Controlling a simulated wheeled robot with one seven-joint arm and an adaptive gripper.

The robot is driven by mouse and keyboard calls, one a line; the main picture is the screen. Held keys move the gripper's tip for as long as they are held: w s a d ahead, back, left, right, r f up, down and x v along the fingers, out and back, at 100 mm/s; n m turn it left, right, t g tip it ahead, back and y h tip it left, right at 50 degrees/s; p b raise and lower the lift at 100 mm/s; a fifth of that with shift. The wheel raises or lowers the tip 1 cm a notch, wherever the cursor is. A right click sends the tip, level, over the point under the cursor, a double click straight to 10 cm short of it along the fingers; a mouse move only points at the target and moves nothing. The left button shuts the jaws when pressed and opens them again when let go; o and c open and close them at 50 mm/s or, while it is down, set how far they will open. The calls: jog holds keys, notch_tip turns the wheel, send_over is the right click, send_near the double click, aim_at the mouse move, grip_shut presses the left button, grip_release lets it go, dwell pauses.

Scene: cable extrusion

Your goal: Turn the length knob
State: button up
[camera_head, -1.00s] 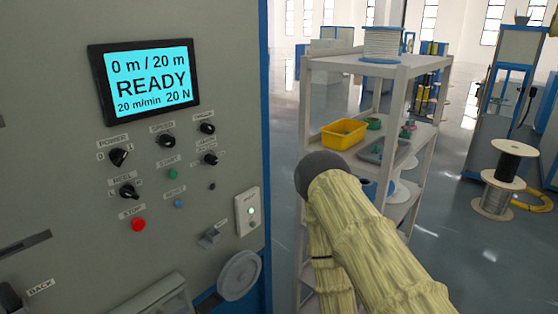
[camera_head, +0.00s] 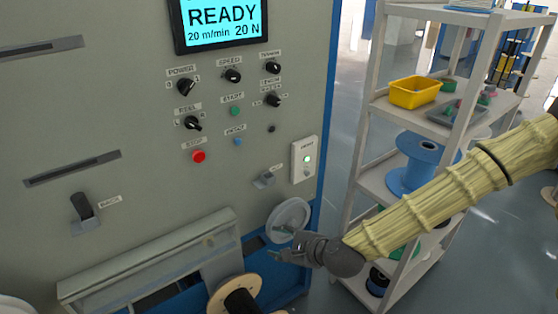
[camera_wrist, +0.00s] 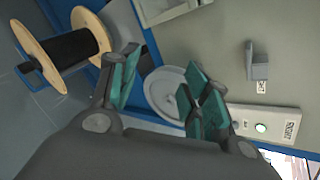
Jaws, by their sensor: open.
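The length knob (camera_head: 273,101) is a small black knob on the grey machine panel, right of the green start button and below the tension knob (camera_head: 273,68). My gripper (camera_head: 283,248) is open and empty, well below the length knob, in front of the grey disc wheel at the machine's lower right corner. In the wrist view my gripper (camera_wrist: 160,72) shows its two green-padded fingers spread apart, with the disc wheel (camera_wrist: 168,92) behind them. The length knob is not in the wrist view.
The screen (camera_head: 222,18) reads READY. A shelf (camera_head: 362,140) stands right; a spool (camera_head: 238,296) sits below.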

jog(key=w+d+r+m+t+y, duration=0.1)
jog(key=w+r+m+t, duration=0.2)
jog(key=r, duration=0.6)
jog(key=w+r+m+t+y, duration=0.1)
jog(key=w+r+m, duration=0.1)
jog(key=w+r, duration=0.45)
jog(key=m+t, duration=0.3)
jog(key=m, duration=0.2)
send_near(277, 103)
jog(key=shift+p+x, duration=1.15)
jog(key=shift+x, duration=3.4)
jog(key=shift+c, duration=0.4)
jog(key=c, duration=1)
